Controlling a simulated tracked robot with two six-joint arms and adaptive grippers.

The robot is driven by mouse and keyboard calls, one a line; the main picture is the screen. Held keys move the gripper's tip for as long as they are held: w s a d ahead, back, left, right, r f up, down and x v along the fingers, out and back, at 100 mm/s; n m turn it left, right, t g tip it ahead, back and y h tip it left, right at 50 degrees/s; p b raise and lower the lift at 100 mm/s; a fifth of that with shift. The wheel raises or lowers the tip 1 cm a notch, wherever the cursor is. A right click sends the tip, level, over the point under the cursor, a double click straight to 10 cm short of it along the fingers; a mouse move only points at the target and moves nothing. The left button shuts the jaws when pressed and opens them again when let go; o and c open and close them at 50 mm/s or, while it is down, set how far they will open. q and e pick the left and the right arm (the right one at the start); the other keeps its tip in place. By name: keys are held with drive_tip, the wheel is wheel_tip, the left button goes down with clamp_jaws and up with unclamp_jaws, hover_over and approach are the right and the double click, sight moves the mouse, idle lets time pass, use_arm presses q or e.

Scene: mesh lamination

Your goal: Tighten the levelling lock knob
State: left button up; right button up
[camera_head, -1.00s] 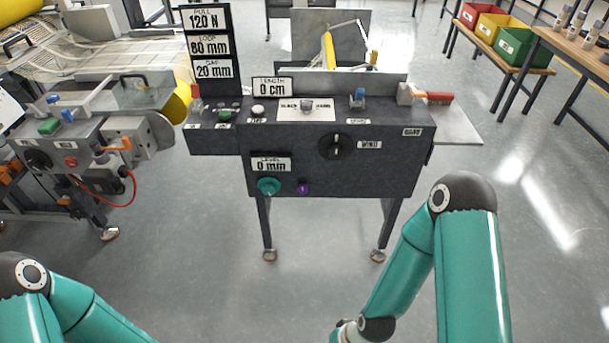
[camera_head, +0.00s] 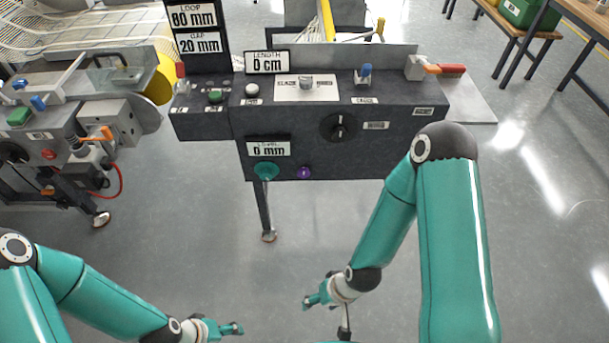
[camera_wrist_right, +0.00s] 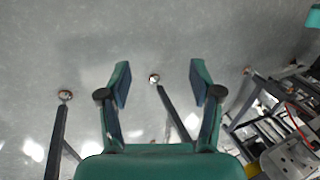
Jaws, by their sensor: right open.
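A small purple knob (camera_head: 304,173) is on the lower front of the dark console (camera_head: 290,160). A larger teal knob (camera_head: 265,171) is to its left, below the level display (camera_head: 268,148), which reads 0 mm. No label shows which of the two is the lock knob. My right gripper (camera_head: 313,299) is in front of and below the console, apart from both knobs. In the right wrist view its two fingers (camera_wrist_right: 160,82) are spread and empty, above the floor. My left gripper (camera_head: 231,328) is low at the bottom edge; its finger opening is unclear.
A black wind knob (camera_head: 338,127) is on the console front, to the upper right. A red-handled lever (camera_head: 445,69) is at its right end. Another machine (camera_head: 75,130) with a red cable stands at the left. The floor before the console is clear.

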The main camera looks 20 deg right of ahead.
drive_tip(key=w+f+t+h+b, duration=0.1)
drive_tip(key=w+f+t+b, duration=0.3)
drive_tip(key=w+f+b, duration=0.45)
drive_tip(key=m+t+h+b, duration=0.5)
drive_tip(key=t+h+b, duration=0.3)
drive_tip(key=t+b, duration=0.55)
approach(305, 174)
drive_tip(key=shift+g, duration=0.65)
drive_tip(key=b+x, duration=0.1)
drive_tip(key=x, duration=0.2)
drive_tip(key=b+x, duration=0.1)
drive_tip(key=x, duration=0.2)
drive_tip(key=r+b+x, duration=0.1)
drive_tip(key=x, duration=0.2)
drive_tip(key=shift+w+a, duration=0.2)
drive_tip(key=shift+w, duration=0.1)
drive_tip(key=shift+c, duration=0.2)
drive_tip(key=c, duration=1)
drive_tip(key=shift+d, duration=0.3)
drive_tip(key=shift+c, duration=0.5)
drive_tip(key=shift+a, duration=0.15)
